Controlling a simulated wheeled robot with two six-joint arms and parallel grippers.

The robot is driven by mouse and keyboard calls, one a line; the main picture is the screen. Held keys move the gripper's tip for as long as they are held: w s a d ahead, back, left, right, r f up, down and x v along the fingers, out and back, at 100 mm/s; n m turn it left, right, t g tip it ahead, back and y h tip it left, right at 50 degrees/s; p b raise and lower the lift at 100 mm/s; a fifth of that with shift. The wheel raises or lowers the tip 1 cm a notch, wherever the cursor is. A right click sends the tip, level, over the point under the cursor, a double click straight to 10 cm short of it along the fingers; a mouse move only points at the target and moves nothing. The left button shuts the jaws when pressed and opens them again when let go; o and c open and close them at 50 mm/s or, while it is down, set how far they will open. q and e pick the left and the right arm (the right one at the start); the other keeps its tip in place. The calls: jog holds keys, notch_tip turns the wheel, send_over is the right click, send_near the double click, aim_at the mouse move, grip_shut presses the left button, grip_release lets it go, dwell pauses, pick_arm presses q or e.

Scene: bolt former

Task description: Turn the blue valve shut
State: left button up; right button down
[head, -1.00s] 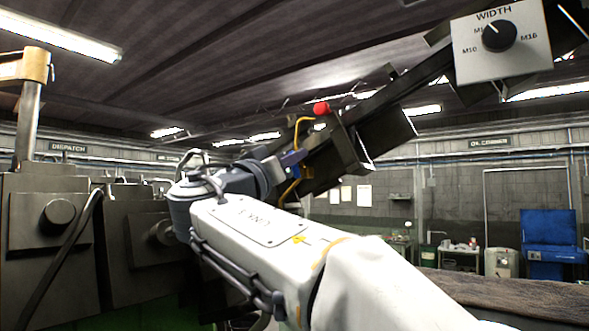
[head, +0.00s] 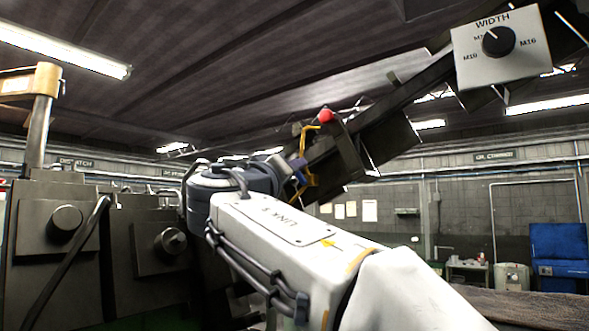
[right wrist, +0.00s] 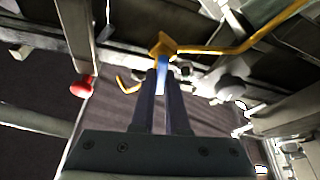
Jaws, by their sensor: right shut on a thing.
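The blue valve handle (right wrist: 160,69) shows in the right wrist view as a short bright blue piece between my right fingertips, below a yellow fitting (right wrist: 162,46). My right gripper (right wrist: 161,80) is shut on it. In the head view my right gripper (head: 298,170) is small and dark purple, at the yellow pipe (head: 305,150) on the raised dark beam. The valve itself is mostly hidden there by my gripper and wrist. My left gripper is not in view.
A red knob (head: 327,116) sits close beside the yellow pipe; it also shows in the right wrist view (right wrist: 82,87). A white WIDTH dial panel (head: 499,48) hangs at upper right. Dark machine blocks (head: 50,250) stand left of my arm.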

jog(key=c, duration=0.9)
grip_release()
jog(key=shift+f, duration=0.1)
